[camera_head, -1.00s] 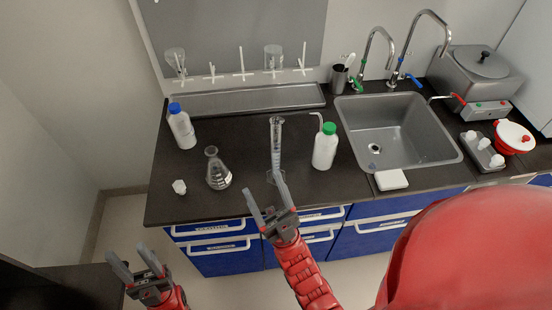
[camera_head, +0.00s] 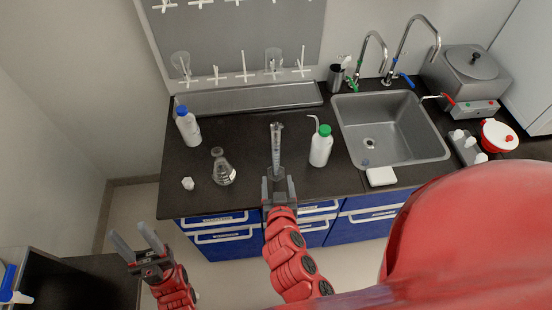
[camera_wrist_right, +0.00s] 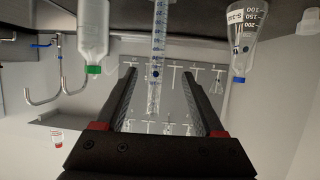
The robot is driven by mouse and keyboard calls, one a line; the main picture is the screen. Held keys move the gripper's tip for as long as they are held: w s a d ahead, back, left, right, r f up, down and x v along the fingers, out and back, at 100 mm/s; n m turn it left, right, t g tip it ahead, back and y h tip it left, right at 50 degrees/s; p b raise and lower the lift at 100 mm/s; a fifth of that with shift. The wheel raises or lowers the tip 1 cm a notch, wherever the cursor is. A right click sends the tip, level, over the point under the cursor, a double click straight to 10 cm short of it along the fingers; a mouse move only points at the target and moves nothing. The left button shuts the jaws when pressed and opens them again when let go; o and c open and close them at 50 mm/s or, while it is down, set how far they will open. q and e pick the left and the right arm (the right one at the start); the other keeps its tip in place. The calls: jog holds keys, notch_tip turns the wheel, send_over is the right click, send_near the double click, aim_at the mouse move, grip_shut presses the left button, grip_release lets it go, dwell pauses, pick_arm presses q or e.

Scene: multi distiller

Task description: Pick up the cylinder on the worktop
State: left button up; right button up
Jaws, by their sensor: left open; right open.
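The clear graduated cylinder (camera_head: 276,146) stands upright on the dark worktop (camera_head: 240,133), between the flask and the green-capped bottle. My right gripper (camera_head: 279,176) is open at the worktop's front edge, just in front of the cylinder's lower part, which it partly hides. In the right wrist view the picture is upside down, and the cylinder (camera_wrist_right: 159,40) appears lined up between the two open fingers (camera_wrist_right: 160,76). I cannot tell whether its body is inside the jaws. My left gripper (camera_head: 134,237) is open and empty, low in front of the counter.
An Erlenmeyer flask (camera_head: 222,172) and a small white object (camera_head: 188,183) stand left of the cylinder. A blue-capped bottle (camera_head: 187,127) is further left. The green-capped bottle (camera_head: 320,150) is close on the right, before the sink (camera_head: 390,125).

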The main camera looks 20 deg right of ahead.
aim_at(277, 158)
jog(key=b+x, duration=1.1)
jog(key=shift+s+d+f, duration=0.15)
jog(key=shift+d+f, duration=0.15)
jog(key=shift+d, duration=0.05)
jog(key=shift+w+d+b, duration=0.15)
jog(key=shift+w+b, duration=0.3)
jog(key=shift+w, duration=0.05)
jog(key=shift+w+d+p, duration=0.15)
jog(key=shift+w+p, duration=0.3)
jog(key=shift+p, duration=0.05)
jog(key=p+x, duration=0.2)
jog(key=x, duration=0.2)
jog(key=shift+f, duration=0.35)
grip_shut()
